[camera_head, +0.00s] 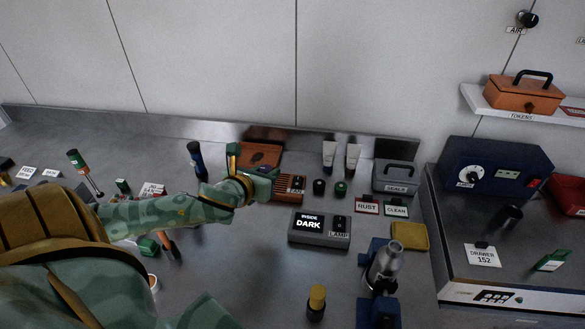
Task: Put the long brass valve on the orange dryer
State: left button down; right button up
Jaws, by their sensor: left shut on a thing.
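My left gripper (266,176) reaches in from the left above the back of the bench. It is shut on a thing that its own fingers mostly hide. I cannot make out a long brass valve anywhere. An orange ribbed unit (289,188) with a dark front panel sits just right of and below the gripper in the picture; it may be the orange dryer. The gripper overlaps its left part, and I cannot tell whether they touch. My right gripper is not in view.
An orange-brown tray (262,153) lies behind the gripper. A grey lamp box (320,232) reading "INSIDE DARK" stands in front. Two dark jars, two white tubes and a grey scales case (396,177) are to the right. A yellow-capped bottle (317,303) stands near the front.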

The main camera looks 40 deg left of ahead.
pick_arm(q)
jog(key=shift+w+d+f, duration=0.2)
jog(key=shift+w, duration=0.1)
jog(key=w+a+f+b, duration=0.1)
jog(key=w+a+f, duration=0.1)
jog(key=w+f, duration=0.1)
jog(key=w+a+f+b, duration=0.1)
jog(key=w+f+b, duration=0.1)
jog(key=w+f, duration=0.1)
jog(key=w+a+f+b, duration=0.1)
jog(key=w+a+f, duration=0.1)
jog(key=w, duration=0.3)
jog(key=shift+a+f+b, duration=0.3)
jog(key=shift+f+b, duration=0.05)
jog(key=shift+f, duration=0.05)
jog(key=shift+w+a+f, duration=0.15)
jog(key=shift+w+f, duration=0.15)
jog(key=shift+f, duration=0.1)
notch_tip(320, 180, down, 3)
jog(key=shift+f+b, duration=0.2)
jog(key=shift+b, duration=0.65)
jog(key=shift+r, duration=0.1)
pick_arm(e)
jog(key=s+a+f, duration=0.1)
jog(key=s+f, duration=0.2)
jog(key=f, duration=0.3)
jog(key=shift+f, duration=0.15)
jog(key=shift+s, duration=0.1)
